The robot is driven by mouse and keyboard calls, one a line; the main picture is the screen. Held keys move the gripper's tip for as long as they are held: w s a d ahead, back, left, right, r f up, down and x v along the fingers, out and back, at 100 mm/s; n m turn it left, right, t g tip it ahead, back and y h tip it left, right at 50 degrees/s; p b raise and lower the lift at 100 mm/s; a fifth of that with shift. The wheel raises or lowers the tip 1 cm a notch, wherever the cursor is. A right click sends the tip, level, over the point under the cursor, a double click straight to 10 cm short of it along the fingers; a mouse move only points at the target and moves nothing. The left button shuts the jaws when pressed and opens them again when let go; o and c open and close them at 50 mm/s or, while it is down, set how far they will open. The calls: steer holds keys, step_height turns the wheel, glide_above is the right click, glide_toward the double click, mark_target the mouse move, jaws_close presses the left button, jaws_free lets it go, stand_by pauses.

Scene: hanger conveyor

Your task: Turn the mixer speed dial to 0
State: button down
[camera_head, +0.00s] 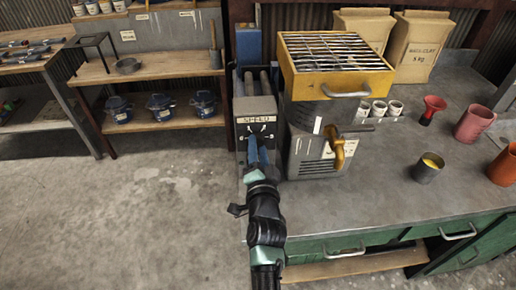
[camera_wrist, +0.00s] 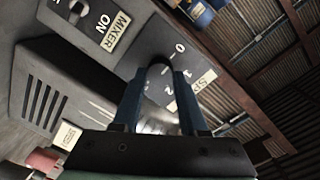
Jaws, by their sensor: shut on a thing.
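The mixer (camera_head: 258,105) stands at the left end of the bench, with a SPEED label on its front panel. In the wrist view its grey panel (camera_wrist: 135,45) shows a "0" mark, further numbers and part of the SPEED label. The dark speed dial (camera_wrist: 158,72) sits between the fingertips of my gripper (camera_wrist: 157,85). My gripper, with blue fingers, also shows in the head view (camera_head: 258,150) against the panel. It is shut on the dial. The dial's pointer is hidden by the fingers, so its setting cannot be told.
A MIXER ON label (camera_wrist: 112,32) and a switch are beside the dial. A yellow-topped machine with a grille (camera_head: 335,62) and a brass tap (camera_head: 338,150) stands close on the right. Cups stand further right on the bench. The floor (camera_head: 150,210) to the left is clear.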

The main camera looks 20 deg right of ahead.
steer(key=shift+c, duration=2.2)
jaws_free()
steer(key=p+v, duration=0.9)
steer(key=v, duration=0.4)
